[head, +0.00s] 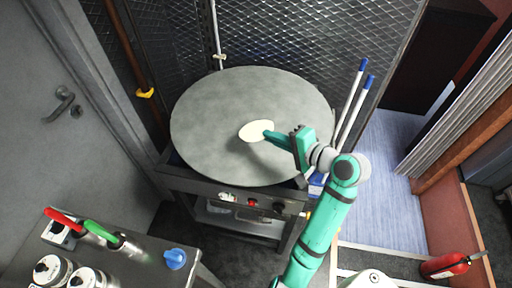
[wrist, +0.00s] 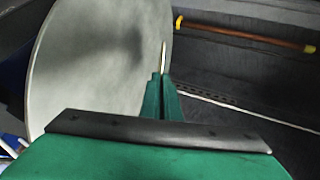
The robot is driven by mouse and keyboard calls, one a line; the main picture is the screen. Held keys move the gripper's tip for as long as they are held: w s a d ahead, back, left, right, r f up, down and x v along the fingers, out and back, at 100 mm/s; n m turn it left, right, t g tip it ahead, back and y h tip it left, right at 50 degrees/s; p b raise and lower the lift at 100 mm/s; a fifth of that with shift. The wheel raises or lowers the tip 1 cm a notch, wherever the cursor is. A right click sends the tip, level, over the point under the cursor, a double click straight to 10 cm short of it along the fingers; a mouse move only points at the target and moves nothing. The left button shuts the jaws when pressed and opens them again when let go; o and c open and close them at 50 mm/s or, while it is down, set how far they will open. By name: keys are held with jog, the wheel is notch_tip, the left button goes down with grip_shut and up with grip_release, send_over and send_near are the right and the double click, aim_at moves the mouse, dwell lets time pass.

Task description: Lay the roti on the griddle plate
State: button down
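The roti (head: 256,131) is a pale, flat oval in the head view, over the middle of the griddle plate. It shows edge-on as a thin pale sliver (wrist: 163,55) at the fingertips in the wrist view. My gripper (head: 268,134) is shut on the roti's right edge; the green fingers (wrist: 161,88) are close together. The griddle plate (head: 215,100) is a large round grey disc on a dark stand. A shadow lies on the plate below the gripper. I cannot tell for sure whether the roti touches the plate, but it looks held above it.
A mesh screen (head: 290,35) stands behind the griddle. Blue-capped poles (head: 352,105) stand at its right. A side counter (head: 140,262) with red- and green-handled items and a blue knob is at lower left. A fire extinguisher (head: 445,266) is at lower right. The plate is otherwise clear.

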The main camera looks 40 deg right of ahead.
jog(key=shift+f, duration=3.45)
jog(key=shift+s, duration=0.1)
jog(key=c, duration=2.2)
grip_release()
jog(key=shift+v, duration=4)
